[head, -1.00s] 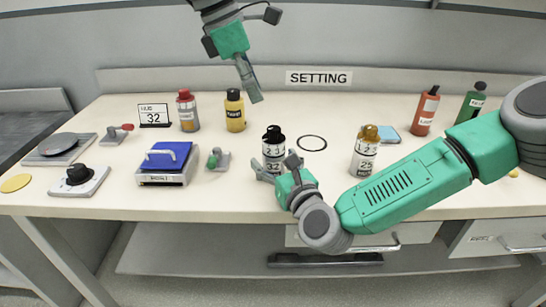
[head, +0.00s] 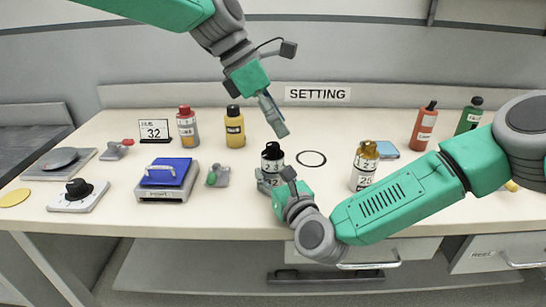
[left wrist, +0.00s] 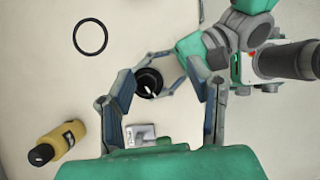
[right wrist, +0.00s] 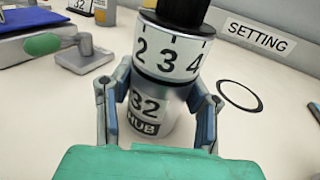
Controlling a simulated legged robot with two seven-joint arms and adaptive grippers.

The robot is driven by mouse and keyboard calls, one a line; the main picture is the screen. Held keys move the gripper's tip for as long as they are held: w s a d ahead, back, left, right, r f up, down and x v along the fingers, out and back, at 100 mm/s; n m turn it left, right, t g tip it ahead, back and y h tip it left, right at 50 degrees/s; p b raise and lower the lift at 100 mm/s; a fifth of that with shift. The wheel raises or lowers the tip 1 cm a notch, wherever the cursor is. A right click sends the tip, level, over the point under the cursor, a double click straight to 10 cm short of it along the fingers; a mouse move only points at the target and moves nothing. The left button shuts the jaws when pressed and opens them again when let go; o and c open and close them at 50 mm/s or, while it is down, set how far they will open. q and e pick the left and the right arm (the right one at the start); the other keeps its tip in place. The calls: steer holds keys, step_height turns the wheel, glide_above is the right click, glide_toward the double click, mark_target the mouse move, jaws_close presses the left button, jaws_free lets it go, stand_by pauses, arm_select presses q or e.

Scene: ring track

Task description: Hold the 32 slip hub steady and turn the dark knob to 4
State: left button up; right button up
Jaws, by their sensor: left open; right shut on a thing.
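My right gripper (head: 268,181) is shut around the hub's lower body from the front. My left gripper (head: 279,130) is open and points down, just above and behind the knob. In the left wrist view the knob (left wrist: 149,83), with a white pointer mark, lies between the open fingers, apart from them in height.
A black ring outline (head: 311,158) lies on the table right of the hub. A gold-topped hub marked 25 (head: 364,168) stands farther right. A yellow bottle (head: 234,127) stands behind. A card (head: 154,131) reads 32.

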arm_select(q)
steer(key=s+d+f+g+h, duration=0.2)
steer(key=s+d+f+h, duration=0.3)
steer(key=d, duration=0.5)
steer(key=n+t+h, duration=0.3)
steer(key=t+h, duration=0.3)
steer(key=t, duration=0.3)
glide_toward(274, 143)
steer(key=x, duration=1)
steer(key=shift+s+f, duration=0.1)
steer(key=shift+f, duration=0.15)
jaws_close()
